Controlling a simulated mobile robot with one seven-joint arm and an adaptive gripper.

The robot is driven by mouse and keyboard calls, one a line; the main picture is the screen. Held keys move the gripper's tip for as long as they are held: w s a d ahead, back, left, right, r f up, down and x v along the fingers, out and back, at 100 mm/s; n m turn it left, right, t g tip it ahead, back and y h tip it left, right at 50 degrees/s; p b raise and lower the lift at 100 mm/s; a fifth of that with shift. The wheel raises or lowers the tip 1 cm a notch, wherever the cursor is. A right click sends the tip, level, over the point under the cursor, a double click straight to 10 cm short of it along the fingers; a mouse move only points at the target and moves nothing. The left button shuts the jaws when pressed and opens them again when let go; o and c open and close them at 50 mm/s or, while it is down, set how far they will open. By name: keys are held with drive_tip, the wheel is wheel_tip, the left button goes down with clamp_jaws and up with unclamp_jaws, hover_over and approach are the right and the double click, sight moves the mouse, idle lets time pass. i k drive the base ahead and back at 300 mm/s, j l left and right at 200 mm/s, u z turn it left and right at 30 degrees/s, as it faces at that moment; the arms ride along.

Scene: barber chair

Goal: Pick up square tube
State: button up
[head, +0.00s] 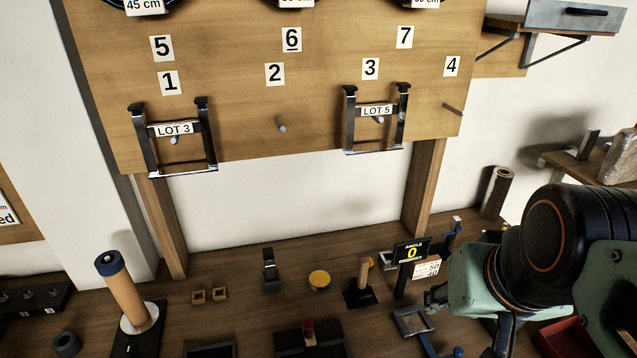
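No single thing is clearly the square tube. Two small square wooden pieces with dark, hollow-looking middles, the left one (198,297) and the right one (220,294), lie side by side on the bench. A short square-looking post (589,144) stands on the shelf at the far right. My arm reaches in from the right edge. Its green end and my gripper (433,301) are low over the right part of the bench, well to the right of the wooden pieces. The fingers are small and partly hidden, so their opening is unclear.
The wooden bench (232,268) holds an upright roller (127,290), a yellow-topped round tin (319,280), an angle display (411,252) and an upright round tube (497,192). A numbered pegboard (230,105) with metal frames hangs above. Bare bench lies around the wooden pieces.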

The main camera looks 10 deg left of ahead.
sight(269, 269)
drive_tip(key=u, duration=1.05)
drive_tip(key=j+z, duration=0.25)
drive_tip(key=j, duration=0.3)
drive_tip(key=k+j+u, duration=0.1)
drive_tip(key=k+j, duration=0.25)
drive_tip(key=i+l+z, duration=0.15)
drive_tip(key=i+l, duration=0.1)
drive_tip(key=i, duration=0.1)
